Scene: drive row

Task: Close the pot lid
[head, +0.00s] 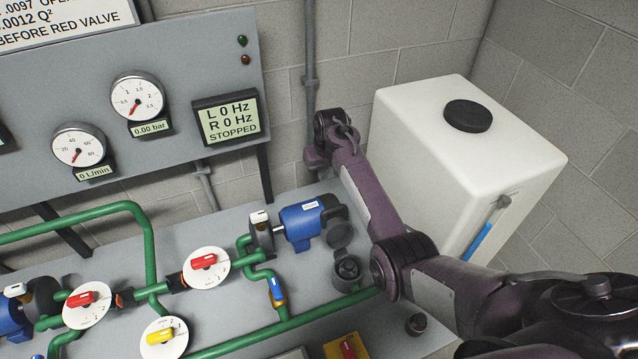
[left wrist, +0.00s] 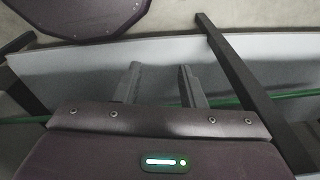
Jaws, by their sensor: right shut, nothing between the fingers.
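A small dark grey pot (head: 347,272) sits on the grey bench beside the blue pump motor, with its mouth uncovered. Its round dark lid (head: 340,236) stands open at the pot's far side. My right arm comes in from the right and passes to the right of the pot. My right gripper (head: 317,160) is at the arm's far end, beyond the lid and apart from it; it is shut and empty, its fingertips hard to make out. My left gripper (left wrist: 158,70) shows in the left wrist view, its two fingers apart with nothing between them.
A blue motor (head: 302,222) stands just left of the lid. Green pipes (head: 285,327) run along the bench. A white tank (head: 470,140) with a black cap stands behind my right arm. The gauge panel (head: 190,60) rises at the back left.

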